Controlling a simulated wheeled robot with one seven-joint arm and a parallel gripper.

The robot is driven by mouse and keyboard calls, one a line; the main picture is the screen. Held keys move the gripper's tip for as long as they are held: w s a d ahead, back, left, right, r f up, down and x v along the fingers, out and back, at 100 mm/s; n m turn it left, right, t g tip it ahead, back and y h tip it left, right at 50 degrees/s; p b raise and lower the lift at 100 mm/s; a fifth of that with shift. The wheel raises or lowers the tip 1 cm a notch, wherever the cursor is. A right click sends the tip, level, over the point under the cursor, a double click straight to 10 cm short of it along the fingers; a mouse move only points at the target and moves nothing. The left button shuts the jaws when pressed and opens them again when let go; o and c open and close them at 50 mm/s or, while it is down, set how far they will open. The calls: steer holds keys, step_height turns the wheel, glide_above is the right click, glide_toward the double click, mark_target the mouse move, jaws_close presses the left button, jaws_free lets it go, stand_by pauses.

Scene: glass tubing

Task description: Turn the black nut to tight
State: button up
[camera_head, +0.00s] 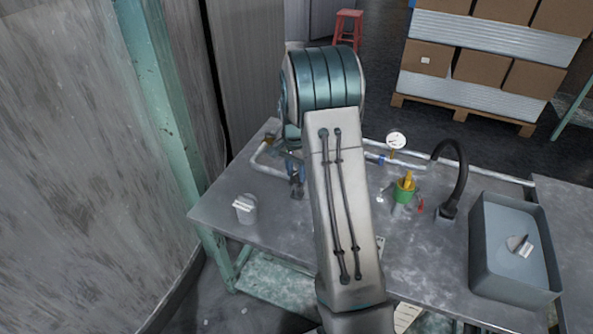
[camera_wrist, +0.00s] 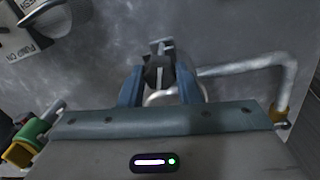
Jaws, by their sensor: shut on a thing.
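The black nut (camera_wrist: 156,72) shows in the wrist view as a dark piece between my two blue fingers, with a pale stem across it. My gripper (camera_wrist: 159,78) is shut on it. A pale glass tube (camera_wrist: 242,67) runs right from beside my gripper to a bend, then down to a brass-coloured fitting. In the head view my gripper (camera_head: 295,182) shows small and blue just left of my forearm, low over the table. The nut's outline and how far it is turned cannot be made out there. My arm hides part of the tubing.
The grey table (camera_head: 290,238) carries a pale cup (camera_head: 245,208) at left.

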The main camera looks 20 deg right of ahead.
mark_target(294, 174)
stand_by(0.3)
steer(key=o, duration=1)
steer(key=shift+n, duration=1.1)
step_height(294, 174, up, 15)
steer(key=p, duration=0.1)
steer(key=shift+s+a+r+n+t+p, duration=0.3)
steer(key=shift+s+a+r+n+p, duration=0.85)
steer(key=shift+s+r, duration=1.05)
steer(key=shift+s+a+r+n+t+p, duration=0.4)
steer(key=shift+s+a+r+p, duration=0.5)
steer(key=shift+s+a+r, duration=1.2)
steer(key=shift+s+a+r+n+t+p, duration=0.2)
steer(key=shift+s+a+r+n+p, duration=1)
steer(key=shift+s, duration=1.7)
